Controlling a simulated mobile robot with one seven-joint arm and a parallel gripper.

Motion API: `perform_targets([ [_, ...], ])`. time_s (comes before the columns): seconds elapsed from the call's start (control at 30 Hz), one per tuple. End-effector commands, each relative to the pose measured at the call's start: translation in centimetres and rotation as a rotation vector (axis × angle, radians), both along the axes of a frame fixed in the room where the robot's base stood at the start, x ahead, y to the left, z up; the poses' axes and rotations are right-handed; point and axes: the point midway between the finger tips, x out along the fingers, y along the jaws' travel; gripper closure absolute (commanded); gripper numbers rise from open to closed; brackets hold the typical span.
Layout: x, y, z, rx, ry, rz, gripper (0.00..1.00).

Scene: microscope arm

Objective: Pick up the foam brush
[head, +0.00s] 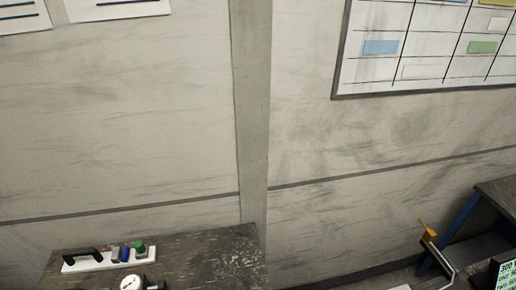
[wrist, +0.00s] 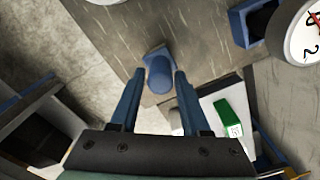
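In the wrist view, my gripper (wrist: 158,73) is open, with its two blue fingers spread apart. A blue rounded piece with a flat grey-blue part behind it (wrist: 158,76) shows between the fingertips, over the worn grey surface. It may be the foam brush, but I cannot tell for sure. I see a gap between it and each finger, and cannot tell how far below the fingertips it lies. My gripper does not show in the head view, and I cannot make out a foam brush there.
A dial gauge (wrist: 304,38) and a blue open box (wrist: 250,22) lie at the wrist view's upper right. A green block (wrist: 229,117) is right of the fingers. In the head view, a worn table (head: 205,262) bears a white rack (head: 85,264).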

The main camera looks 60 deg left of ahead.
Motion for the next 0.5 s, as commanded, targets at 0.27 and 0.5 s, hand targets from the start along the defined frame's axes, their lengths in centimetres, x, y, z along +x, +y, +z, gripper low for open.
perform_targets([
  [0.27,0.01,0.0,0.03,0.0,0.0,0.0,1.0],
  [0.5,0.02,0.0,0.05,0.001,-0.001,0.0,1.0],
])
